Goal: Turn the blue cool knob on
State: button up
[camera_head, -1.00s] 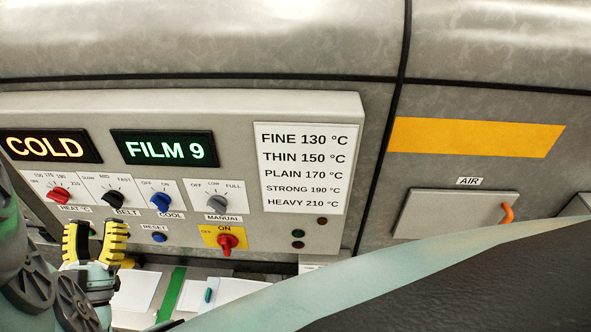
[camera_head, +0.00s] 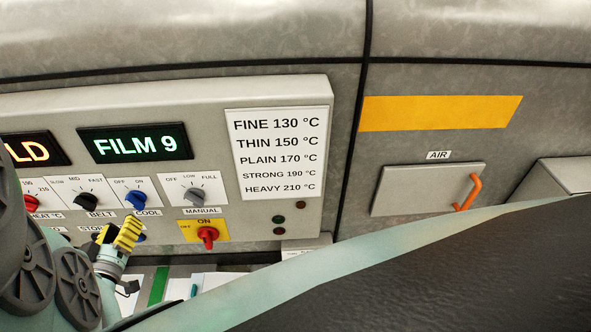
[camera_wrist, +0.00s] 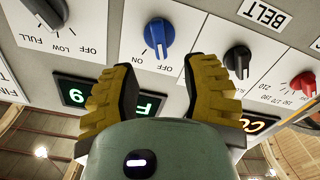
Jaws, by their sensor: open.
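The blue cool knob (camera_head: 136,200) sits on the grey control panel, under the FILM 9 display, between the black belt knob (camera_head: 88,202) and the grey manual knob (camera_head: 194,196). In the wrist view the blue knob (camera_wrist: 159,36) is upside down, with OFF and ON marks below it. My gripper (camera_head: 118,236) has yellow ribbed fingers and is just below the cool knob in the head view. In the wrist view its fingers (camera_wrist: 160,82) are spread and empty, with the blue knob beyond and between their tips. It does not appear to touch the knob.
A red heat knob (camera_wrist: 302,84) lies beyond the belt knob. A red switch on a yellow plate (camera_head: 207,236) is to the right of my gripper. A dark surface (camera_head: 450,270) fills the lower right. An AIR door (camera_head: 425,190) has an orange handle.

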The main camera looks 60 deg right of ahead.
aim_at(132, 205)
jog(key=b+x, duration=0.1)
jog(key=x, duration=0.5)
jog(key=shift+d+f+b, duration=0.15)
jog(key=shift+b, duration=0.25)
jog(key=shift+w+d, duration=0.35)
jog(key=shift+d, duration=0.15)
jog(key=shift+o, duration=0.4)
grip_shut()
